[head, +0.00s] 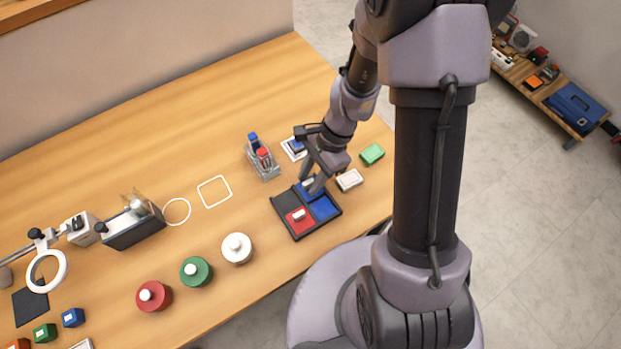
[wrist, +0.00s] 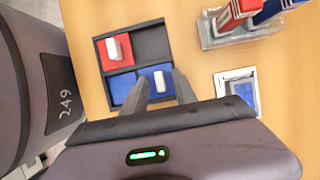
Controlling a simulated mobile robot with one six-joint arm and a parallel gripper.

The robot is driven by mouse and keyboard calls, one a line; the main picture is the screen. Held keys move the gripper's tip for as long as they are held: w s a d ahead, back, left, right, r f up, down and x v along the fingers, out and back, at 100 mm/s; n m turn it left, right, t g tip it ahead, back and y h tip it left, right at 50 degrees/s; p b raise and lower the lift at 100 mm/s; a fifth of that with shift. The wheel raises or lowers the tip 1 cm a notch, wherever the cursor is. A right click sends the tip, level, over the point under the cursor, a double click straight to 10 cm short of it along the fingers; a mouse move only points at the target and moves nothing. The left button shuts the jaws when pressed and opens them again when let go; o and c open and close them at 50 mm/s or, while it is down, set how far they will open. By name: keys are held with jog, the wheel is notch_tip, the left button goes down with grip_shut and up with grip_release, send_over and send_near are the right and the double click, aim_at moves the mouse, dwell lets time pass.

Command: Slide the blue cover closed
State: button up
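A black divided tray (head: 293,236) lies on the table below my gripper; its rim also shows in the wrist view (wrist: 97,62). The blue cover (wrist: 146,83) carries a white handle (wrist: 160,81) and lies in the lower right part of the tray in the wrist view. A plain blue area (wrist: 122,88) lies left of it. A red cover (wrist: 113,52) with a white handle is at the upper left, beside a dark bare section (wrist: 150,44). My gripper (wrist: 161,77) is open, with its fingers on either side of the blue cover's handle and gaps visible. The head view also shows my gripper (head: 312,187) at the tray.
A clear holder with red and blue items (head: 262,160) stands behind the tray. A white-framed blue pad (wrist: 238,90) lies near it. A white block (head: 349,180) and green block (head: 372,154) lie to the right.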

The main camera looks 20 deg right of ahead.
grip_shut()
dwell(1.4)
